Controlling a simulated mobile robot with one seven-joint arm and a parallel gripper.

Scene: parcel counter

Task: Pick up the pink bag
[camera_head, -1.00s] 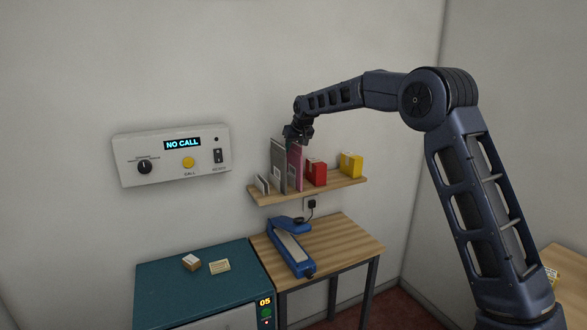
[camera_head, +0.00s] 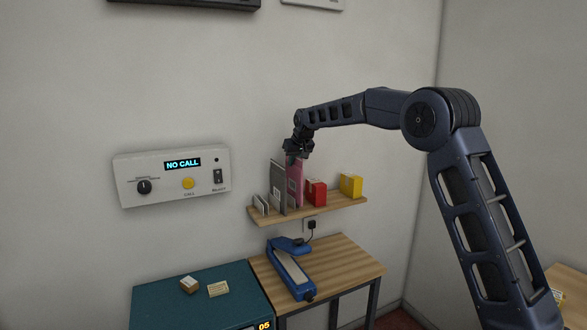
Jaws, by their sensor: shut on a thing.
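The pink bag (camera_head: 295,184) stands upright on the wooden wall shelf (camera_head: 345,208), between a grey bag (camera_head: 277,187) on its left and a red box (camera_head: 316,191) on its right. My gripper (camera_head: 297,156) is over the bag's top edge and is shut on it. The fingertips are small and dark in this view. I cannot tell whether the bag's lower edge still touches the shelf.
A yellow box (camera_head: 351,185) stands at the shelf's right end, and small pale items (camera_head: 261,204) at its left end. Below are a blue sealer (camera_head: 291,270) on a wooden table (camera_head: 350,262) and a teal-topped counter (camera_head: 160,300). A control panel (camera_head: 170,177) hangs left.

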